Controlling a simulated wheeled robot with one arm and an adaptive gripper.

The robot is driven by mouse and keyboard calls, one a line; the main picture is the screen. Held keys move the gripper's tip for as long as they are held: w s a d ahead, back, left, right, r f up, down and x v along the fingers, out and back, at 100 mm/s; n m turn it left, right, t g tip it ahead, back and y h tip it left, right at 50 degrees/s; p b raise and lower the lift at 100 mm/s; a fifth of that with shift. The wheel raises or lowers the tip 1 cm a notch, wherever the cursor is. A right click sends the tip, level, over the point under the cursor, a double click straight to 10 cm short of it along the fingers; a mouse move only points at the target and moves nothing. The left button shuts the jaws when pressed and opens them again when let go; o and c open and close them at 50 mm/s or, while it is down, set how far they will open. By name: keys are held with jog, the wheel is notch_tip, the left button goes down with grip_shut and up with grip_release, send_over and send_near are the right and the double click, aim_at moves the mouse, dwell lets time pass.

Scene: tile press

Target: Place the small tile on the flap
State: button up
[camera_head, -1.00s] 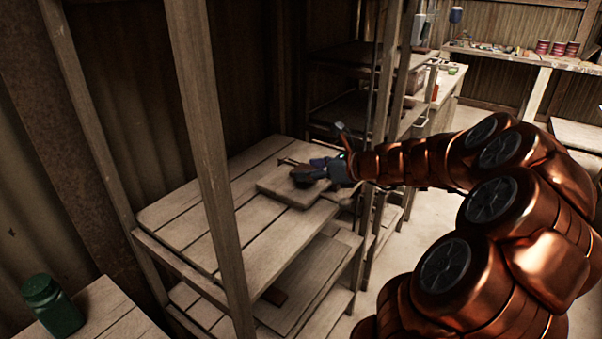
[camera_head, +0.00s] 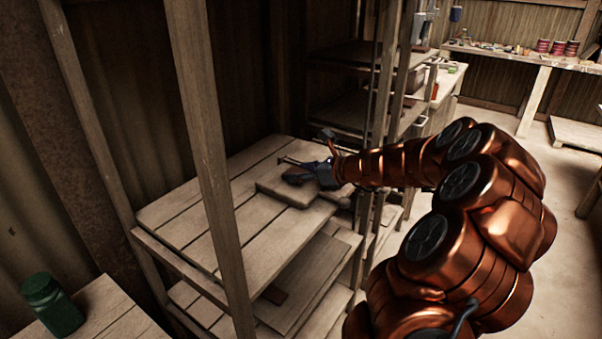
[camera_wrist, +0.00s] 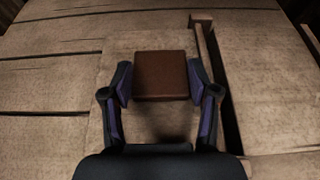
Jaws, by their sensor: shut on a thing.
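The small tile (camera_wrist: 161,76) is a brown, flat square in the wrist view. It sits between the two fingers of my gripper (camera_wrist: 160,85), which is shut on its sides. In the head view the tile (camera_head: 296,174) shows as a small dark brown patch at my gripper (camera_head: 303,175). Below it is a pale wooden board (camera_head: 288,196) on the shelf top, which looks like the flap; it also shows in the wrist view (camera_wrist: 120,55). The tile is over this board. I cannot tell whether it touches it.
The planked shelf top (camera_head: 190,215) is bare to the left of the board. Wooden posts (camera_head: 208,150) stand in front and to the right. A narrow raised strip (camera_wrist: 212,85) runs beside the board. A green jar (camera_head: 52,305) stands on another surface at lower left.

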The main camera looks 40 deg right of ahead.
jog(key=o, duration=0.9)
jog(key=shift+f, duration=0.1)
jog(key=shift+s+d+r, duration=0.1)
jog(key=shift+s+r, duration=0.05)
jog(key=shift+r, duration=0.1)
jog(key=v, duration=1.1)
jog(key=shift+s, duration=0.3)
